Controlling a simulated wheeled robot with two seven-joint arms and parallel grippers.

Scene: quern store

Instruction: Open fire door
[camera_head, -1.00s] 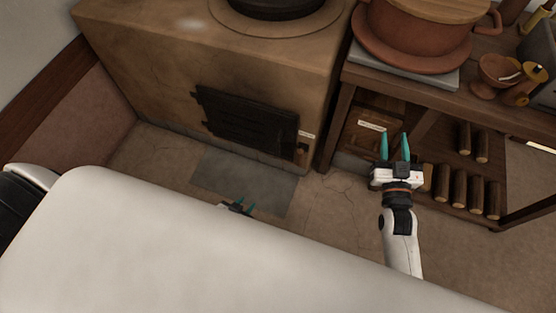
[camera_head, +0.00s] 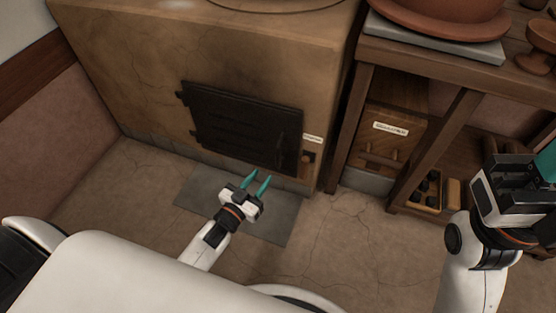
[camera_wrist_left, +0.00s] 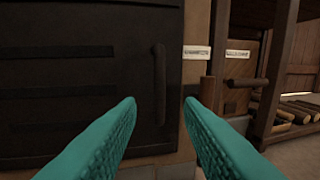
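The fire door (camera_head: 240,128) is a dark iron panel, shut in the front of the tan clay stove (camera_head: 130,80). It also fills the left of the left wrist view (camera_wrist_left: 70,80), where its upright dark handle (camera_wrist_left: 159,75) shows near its right edge. My left gripper (camera_head: 259,180) is open and empty, low in front of the door's lower right part. In the left wrist view its teal fingers are apart, with the handle beyond and between them. My right gripper (camera_head: 545,165) is at the right edge, partly cut off; its finger opening is not clear.
A small label (camera_head: 313,138) and a wooden knob (camera_head: 308,157) sit right of the door. A wooden bench (camera_head: 350,130) with a labelled wooden box (camera_head: 392,128) stands at right. A grey floor plate (camera_head: 200,190) lies before the stove.

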